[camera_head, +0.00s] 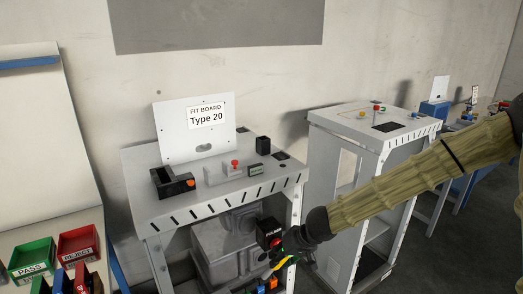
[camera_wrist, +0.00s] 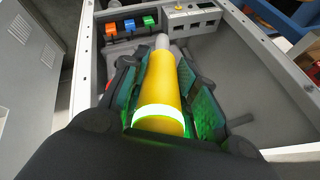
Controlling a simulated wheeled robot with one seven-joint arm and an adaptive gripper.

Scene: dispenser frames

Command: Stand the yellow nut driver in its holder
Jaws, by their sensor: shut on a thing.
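The yellow nut driver (camera_wrist: 162,88) is between the fingers of my gripper (camera_wrist: 165,100) in the wrist view. Its grey tip points away from the wrist, and a bright green glow rings its near end. In the head view my gripper (camera_head: 283,256) is low at the front right of the grey workbench, below its top, with a small yellow part of the driver (camera_head: 281,264) showing. Orange, blue and green blocks (camera_wrist: 129,25) stand in a row beyond the driver in the wrist view. I cannot tell which thing is the driver's holder.
The workbench top (camera_head: 225,193) carries a "Type 20" fit board (camera_head: 192,140), a black open box (camera_head: 168,178) and small fixtures. A second bench (camera_head: 350,125) stands to the right. Red (camera_head: 80,242) and green (camera_head: 33,258) bins are at the left. Bench frame rails surround my gripper.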

